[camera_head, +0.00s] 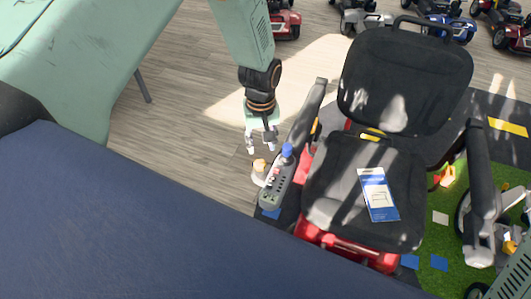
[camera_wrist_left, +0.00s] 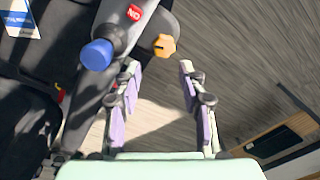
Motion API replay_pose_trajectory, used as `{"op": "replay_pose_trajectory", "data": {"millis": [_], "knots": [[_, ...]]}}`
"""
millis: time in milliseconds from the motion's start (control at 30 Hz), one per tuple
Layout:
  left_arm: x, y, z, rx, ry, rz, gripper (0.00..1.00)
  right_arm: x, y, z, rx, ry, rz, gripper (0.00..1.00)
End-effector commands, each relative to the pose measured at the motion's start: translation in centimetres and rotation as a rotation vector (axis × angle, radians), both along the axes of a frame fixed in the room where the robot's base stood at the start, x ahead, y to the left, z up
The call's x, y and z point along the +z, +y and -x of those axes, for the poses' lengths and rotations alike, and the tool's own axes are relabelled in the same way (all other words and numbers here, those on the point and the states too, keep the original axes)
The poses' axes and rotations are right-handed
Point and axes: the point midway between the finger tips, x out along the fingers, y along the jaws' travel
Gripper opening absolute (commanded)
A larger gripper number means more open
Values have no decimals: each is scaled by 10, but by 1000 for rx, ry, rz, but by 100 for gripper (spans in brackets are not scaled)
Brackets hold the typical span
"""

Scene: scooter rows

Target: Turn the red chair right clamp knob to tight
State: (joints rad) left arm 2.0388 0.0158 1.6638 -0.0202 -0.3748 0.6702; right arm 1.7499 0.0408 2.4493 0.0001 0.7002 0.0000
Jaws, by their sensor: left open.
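The red chair (camera_head: 360,245) has a black seat and back and stands right of centre in the head view. An orange-yellow knob (camera_head: 259,164) sits on a pale round base beside its picture-left armrest control box (camera_head: 275,188). In the left wrist view the lobed orange knob (camera_wrist_left: 164,45) is at the top, beside a blue knob (camera_wrist_left: 97,54). My left gripper (camera_head: 261,143) is open and empty, pointing down just above the orange knob. In the wrist view its fingers (camera_wrist_left: 155,75) are spread below the knob, apart from it. The knob's tight mark cannot be made out.
A blue-and-white card (camera_head: 378,194) lies on the seat. The blue knob (camera_head: 286,150) stands close right of my left fingers. Another yellow knob (camera_head: 447,176) is by the far armrest (camera_head: 479,170). Parked scooters (camera_head: 445,18) line the back. Wooden floor left of the chair is clear.

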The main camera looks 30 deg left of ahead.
Motion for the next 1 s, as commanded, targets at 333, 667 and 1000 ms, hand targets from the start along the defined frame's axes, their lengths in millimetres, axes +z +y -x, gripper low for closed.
{"op": "replay_pose_trajectory", "data": {"millis": [333,667,1000], "knots": [[-47,0,9,2,4,0,41,-7,0,1,1,1,0,40],[-76,0,9,2,0,0,41,-10,0,0,1,1,0,40],[-77,0,6,2,-1,1,35,-10,0,1,1,1,0,40]]}}
